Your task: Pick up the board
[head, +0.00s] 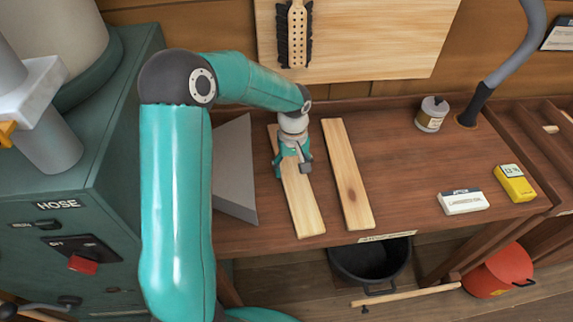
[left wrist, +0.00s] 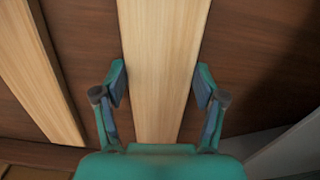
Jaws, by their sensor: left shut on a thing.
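Two pale wooden boards lie side by side on the brown workbench (head: 400,160) in the head view. My left gripper (head: 291,166) is shut across the left board (head: 305,208), gripping it by its two long edges around the middle. In the left wrist view the same board (left wrist: 163,50) runs between the two fingers (left wrist: 161,86), one at each side. I cannot tell any gap between this board and the bench. The right board (head: 347,175) lies apart from it, and also shows in the left wrist view (left wrist: 32,65). My right gripper is out of view.
A grey wedge-shaped block (head: 236,170) stands just left of the held board. A small tin (head: 432,113), a white box (head: 463,201) and a yellow box (head: 514,183) stand to the right. A green machine (head: 75,200) is at far left. The bench's middle right is clear.

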